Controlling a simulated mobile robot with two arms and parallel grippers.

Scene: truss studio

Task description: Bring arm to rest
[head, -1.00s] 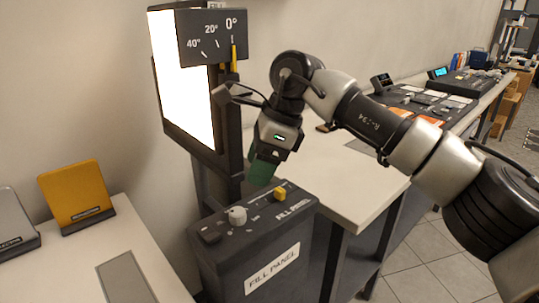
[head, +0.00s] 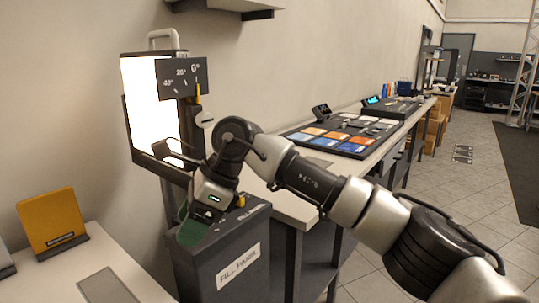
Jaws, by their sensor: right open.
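My right arm reaches in from the lower right, bent at the elbow. The lit fill panel (head: 141,100) stands behind, with a tilt scale (head: 180,78) whose yellow pointer (head: 197,93) is near 0°. My left gripper is not in view.
A yellow plate (head: 52,220) stands in a holder on a white table (head: 130,285) at left. A long bench (head: 295,205) with a control desk of coloured pads (head: 345,135) runs along the wall. The tiled floor (head: 470,180) at right is open.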

